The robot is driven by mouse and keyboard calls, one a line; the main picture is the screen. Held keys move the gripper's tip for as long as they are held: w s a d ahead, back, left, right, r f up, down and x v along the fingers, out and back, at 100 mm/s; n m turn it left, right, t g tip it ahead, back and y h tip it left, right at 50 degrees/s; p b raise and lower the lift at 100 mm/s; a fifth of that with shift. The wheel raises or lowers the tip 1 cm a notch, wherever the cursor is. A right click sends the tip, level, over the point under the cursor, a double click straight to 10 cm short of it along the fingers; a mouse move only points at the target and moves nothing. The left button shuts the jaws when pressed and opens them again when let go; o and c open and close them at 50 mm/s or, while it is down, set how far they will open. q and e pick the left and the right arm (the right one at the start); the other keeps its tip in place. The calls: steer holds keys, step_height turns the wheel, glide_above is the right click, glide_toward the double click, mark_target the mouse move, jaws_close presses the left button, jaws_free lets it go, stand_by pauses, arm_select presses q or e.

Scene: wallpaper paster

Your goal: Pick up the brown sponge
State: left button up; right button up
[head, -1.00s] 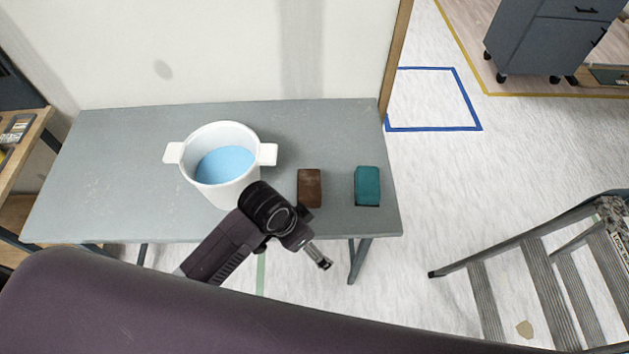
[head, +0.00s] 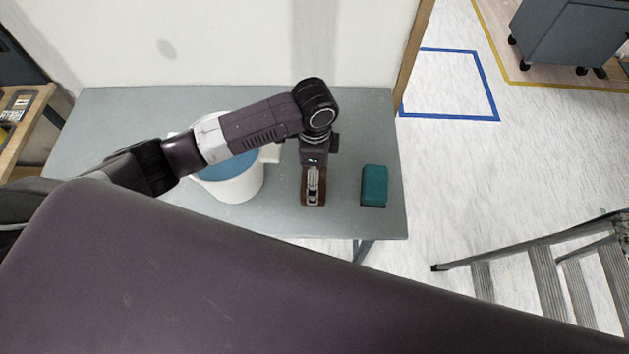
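The brown sponge (head: 322,195) lies on the grey table near its front edge. My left gripper (head: 313,198) points down over it and hides its middle; brown shows on both sides of the fingers. I cannot tell from this angle whether the fingers are open or shut, or whether they touch the sponge. My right gripper is not in view.
A teal sponge (head: 374,186) lies just right of the brown one. A white two-handled bucket (head: 238,188) with blue contents stands to the left, partly under my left arm. The grey table (head: 110,120) meets a wall behind. A stepladder (head: 545,275) stands at the right.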

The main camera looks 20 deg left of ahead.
mark_target(322, 176)
arm_select(q)
step_height(322, 176, down, 5)
steer(key=shift+w+a+f+p, duration=0.1)
steer(key=shift+a+p, duration=0.05)
steer(key=shift+p, duration=0.45)
steer(key=shift+c, duration=0.4)
steer(key=c, duration=1.1)
